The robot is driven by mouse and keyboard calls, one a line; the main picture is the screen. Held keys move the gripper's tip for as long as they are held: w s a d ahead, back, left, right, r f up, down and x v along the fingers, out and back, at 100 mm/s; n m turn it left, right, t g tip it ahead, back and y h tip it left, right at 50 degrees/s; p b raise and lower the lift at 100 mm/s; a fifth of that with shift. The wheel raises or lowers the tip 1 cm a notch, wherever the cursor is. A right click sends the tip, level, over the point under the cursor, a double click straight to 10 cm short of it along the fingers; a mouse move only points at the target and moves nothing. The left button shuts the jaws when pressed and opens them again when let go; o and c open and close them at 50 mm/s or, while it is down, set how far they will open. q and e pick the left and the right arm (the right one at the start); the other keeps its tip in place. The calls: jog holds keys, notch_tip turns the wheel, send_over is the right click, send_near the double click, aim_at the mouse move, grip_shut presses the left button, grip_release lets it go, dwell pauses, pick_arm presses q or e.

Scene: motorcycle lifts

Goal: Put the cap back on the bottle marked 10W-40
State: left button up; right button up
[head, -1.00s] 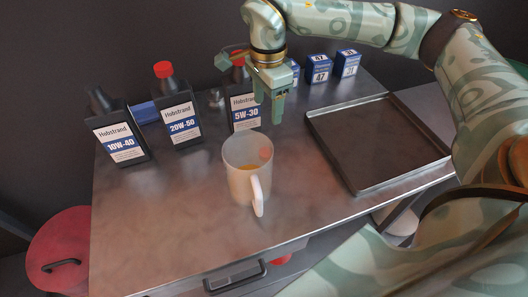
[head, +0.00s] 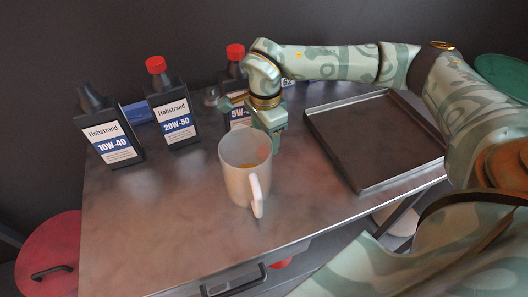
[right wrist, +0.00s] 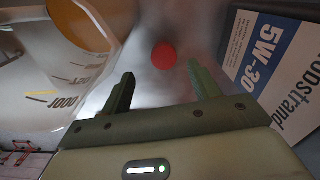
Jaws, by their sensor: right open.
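The bottle marked 10W-40 (head: 110,135) stands upright at the left of the metal table, its dark spout bare with no cap on it. A small round red cap (right wrist: 164,56) shows in the right wrist view on the table, ahead of and between the open fingers of my right gripper (right wrist: 158,88). In the head view my right gripper (head: 275,142) is low between the jug and the 5W-30 bottle, with its fingertips partly hidden. My left gripper is not in view.
The translucent measuring jug (head: 238,180) stands close beside my right gripper. The 5W-30 bottle (right wrist: 275,65) is close on its other side. The red-capped 20W-50 bottle (head: 176,118) stands farther left. An empty dark tray (head: 375,143) lies at right. The table's front left is clear.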

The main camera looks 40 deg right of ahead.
jog(key=f, duration=0.1)
jog(key=f+b, duration=0.1)
jog(key=f, duration=0.1)
jog(key=f+b, duration=0.1)
jog(key=f, duration=0.1)
jog(key=shift+w+d+f, duration=0.1)
jog(key=shift+w+f, duration=0.05)
jog(key=shift+w, duration=0.2)
jog(key=c, duration=1)
